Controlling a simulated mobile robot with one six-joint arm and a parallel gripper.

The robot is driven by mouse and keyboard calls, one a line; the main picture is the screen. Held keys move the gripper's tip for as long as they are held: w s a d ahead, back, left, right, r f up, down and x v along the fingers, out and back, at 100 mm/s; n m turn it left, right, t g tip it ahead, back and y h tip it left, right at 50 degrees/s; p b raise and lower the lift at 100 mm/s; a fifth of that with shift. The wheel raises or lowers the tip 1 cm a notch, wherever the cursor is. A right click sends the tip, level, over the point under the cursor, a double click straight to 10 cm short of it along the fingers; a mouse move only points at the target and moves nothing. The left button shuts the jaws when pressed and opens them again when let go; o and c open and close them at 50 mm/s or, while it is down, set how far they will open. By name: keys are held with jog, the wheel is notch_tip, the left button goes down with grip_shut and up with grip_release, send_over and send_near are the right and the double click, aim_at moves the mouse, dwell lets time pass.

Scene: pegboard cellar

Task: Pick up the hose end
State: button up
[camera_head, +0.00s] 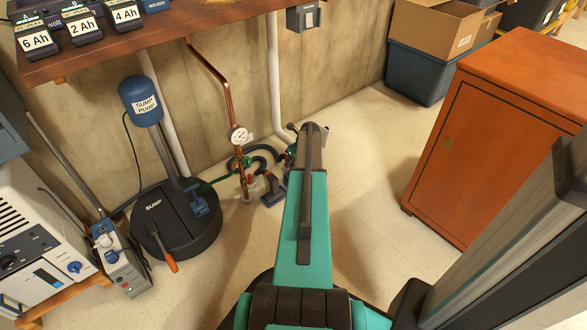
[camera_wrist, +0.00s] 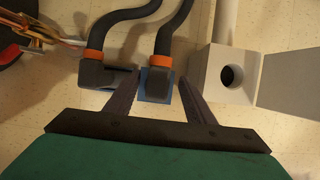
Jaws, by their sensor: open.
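Two dark hoses with orange collars show in the wrist view. The left hose end (camera_wrist: 105,74) is a dark elbow pointing right. The other hose end (camera_wrist: 156,82) has a dark fitting with blue behind it. My gripper (camera_wrist: 160,78) is open; its two fingers reach up on either side of this second end, and the left finger overlaps the tip of the left elbow. I cannot tell whether the fingers touch either. In the head view, a dark looped hose (camera_head: 264,150) lies by the wall, and my teal arm hides its right part and my fingers.
A grey box with a round hole (camera_wrist: 228,73) stands right of my fingers. The black sump (camera_head: 180,225) and a copper pipe with a gauge (camera_head: 238,135) are left of my arm. An orange cabinet (camera_head: 490,140) stands right. Floor between is clear.

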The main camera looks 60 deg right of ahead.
jog(key=shift+f, duration=0.1)
jog(key=b+x, duration=0.2)
jog(key=shift+f, duration=0.45)
jog(key=shift+b+x, duration=0.65)
jog(key=shift+x, duration=0.5)
jog(key=shift+r, duration=0.1)
jog(key=shift+a, duration=0.1)
jog(key=shift+c, duration=0.4)
jog(key=shift+w, duration=0.1)
grip_shut()
jog(key=shift+r, duration=0.15)
notch_tip(320, 180, up, 10)
jog(key=p, duration=0.4)
